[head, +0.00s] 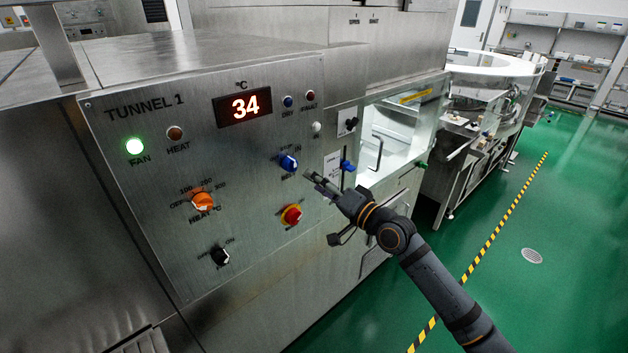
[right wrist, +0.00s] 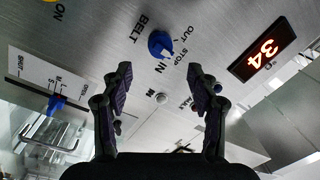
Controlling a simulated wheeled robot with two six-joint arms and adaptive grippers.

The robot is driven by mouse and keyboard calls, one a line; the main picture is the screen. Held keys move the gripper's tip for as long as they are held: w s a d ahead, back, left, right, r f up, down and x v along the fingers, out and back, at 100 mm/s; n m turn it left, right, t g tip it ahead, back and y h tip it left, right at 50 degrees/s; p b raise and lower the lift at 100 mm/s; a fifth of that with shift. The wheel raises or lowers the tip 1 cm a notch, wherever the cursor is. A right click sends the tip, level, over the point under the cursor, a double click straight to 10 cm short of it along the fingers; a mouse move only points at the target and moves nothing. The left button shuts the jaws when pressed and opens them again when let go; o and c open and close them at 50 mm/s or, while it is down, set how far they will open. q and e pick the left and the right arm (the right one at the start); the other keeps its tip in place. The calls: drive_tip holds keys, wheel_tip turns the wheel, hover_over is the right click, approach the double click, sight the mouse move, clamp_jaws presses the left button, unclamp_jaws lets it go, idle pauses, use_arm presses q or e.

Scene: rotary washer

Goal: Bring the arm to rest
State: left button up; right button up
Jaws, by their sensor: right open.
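My right gripper (head: 318,184) is in front of the TUNNEL 1 control panel (head: 150,235), just right of and below the blue BELT knob (head: 288,162). In the right wrist view its two fingers (right wrist: 161,82) are spread apart with nothing between them. The BELT knob also shows in that view (right wrist: 160,43), ahead of the fingertips and apart from them. Its pointer side is near the STOP and IN marks, but I cannot tell its exact setting. My right arm comes in from the lower right. My left gripper does not show.
The display (head: 243,106) reads 34 and the green FAN lamp (head: 135,146) is lit. An orange HEAT knob (head: 202,201), a red knob (head: 291,215) and a blue slider (head: 347,166) stick out nearby. Green floor (head: 500,275) is open at the right.

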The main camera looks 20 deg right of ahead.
drive_tip(key=shift+w, duration=0.1)
drive_tip(key=d+f+g+h+b, duration=0.1)
drive_tip(key=d+f+g+h, duration=0.3)
drive_tip(key=f, duration=0.9)
drive_tip(key=d+f+h, duration=0.2)
drive_tip(key=d+f, duration=0.3)
drive_tip(key=f, duration=0.9)
drive_tip(key=s+d+f+g+h, duration=0.15)
drive_tip(key=s+f, duration=0.35)
drive_tip(key=f, duration=0.5)
drive_tip(key=s+d+f+g, duration=0.2)
drive_tip(key=s+f, duration=0.4)
drive_tip(key=f, duration=0.4)
drive_tip(key=s+a+f+n+g+b, duration=0.2)
drive_tip(key=s+f+n+g, duration=0.15)
drive_tip(key=s+f, duration=1.2)
drive_tip(key=s+a+f+n+g, duration=0.1)
drive_tip(key=s+f, duration=0.3)
drive_tip(key=s, duration=0.7)
drive_tip(key=s+a+f+n+g, duration=0.2)
drive_tip(key=s+a+f+g, duration=0.2)
drive_tip(key=s, duration=0.8)
drive_tip(key=shift+s+a+f, duration=0.2)
drive_tip(key=shift+s+f, duration=0.05)
drive_tip(key=shift+f, duration=0.2)
